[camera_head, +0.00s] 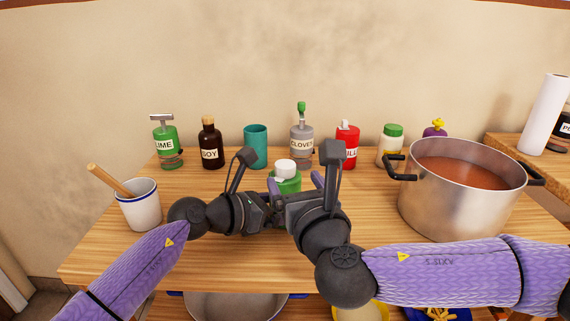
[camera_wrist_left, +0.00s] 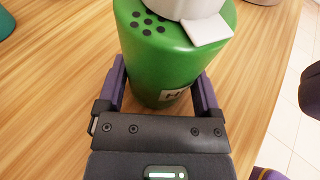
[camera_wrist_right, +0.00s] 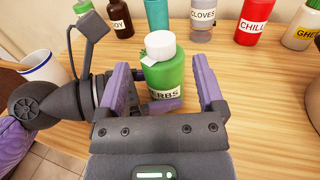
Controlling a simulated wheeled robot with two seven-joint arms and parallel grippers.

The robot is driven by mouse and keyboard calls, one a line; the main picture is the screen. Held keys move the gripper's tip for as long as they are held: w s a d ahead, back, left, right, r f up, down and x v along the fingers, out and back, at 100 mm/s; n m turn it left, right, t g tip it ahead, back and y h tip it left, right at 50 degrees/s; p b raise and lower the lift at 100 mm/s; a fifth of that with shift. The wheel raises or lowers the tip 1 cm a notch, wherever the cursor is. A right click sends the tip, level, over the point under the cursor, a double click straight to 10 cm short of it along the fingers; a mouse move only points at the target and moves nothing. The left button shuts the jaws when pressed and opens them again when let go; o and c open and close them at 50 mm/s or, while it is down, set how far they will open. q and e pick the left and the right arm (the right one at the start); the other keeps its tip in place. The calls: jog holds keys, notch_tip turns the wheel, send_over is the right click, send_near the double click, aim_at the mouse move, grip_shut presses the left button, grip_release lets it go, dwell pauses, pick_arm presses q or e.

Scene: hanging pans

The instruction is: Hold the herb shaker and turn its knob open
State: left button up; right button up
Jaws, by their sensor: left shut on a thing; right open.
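The herb shaker is a green cylinder with a white knob on top; in the left wrist view its green body (camera_wrist_left: 170,55) stands between my left fingers. My left gripper (camera_wrist_left: 160,92) is shut on the shaker's body. The white knob (camera_wrist_right: 160,44) and the "HERBS" label show in the right wrist view. A white flap and several dark holes show on the shaker's top in the left wrist view. My right gripper (camera_wrist_right: 165,90) is open, its fingers on either side of the shaker in that view. In the head view the shaker (camera_head: 287,182) is partly hidden by my grippers.
A steel pot (camera_head: 460,195) of reddish soup stands at right. A white cup (camera_head: 140,209) with a wooden handle stands at left. Along the back are a lime bottle (camera_head: 165,145), soy bottle (camera_head: 210,150), teal cup (camera_head: 256,147), cloves bottle (camera_head: 301,150) and red chilli bottle (camera_head: 347,148).

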aim_at(289, 170)
jog(key=x, duration=0.6)
jog(key=shift+w+f, duration=0.1)
jog(key=shift+w, duration=0.1)
grip_shut()
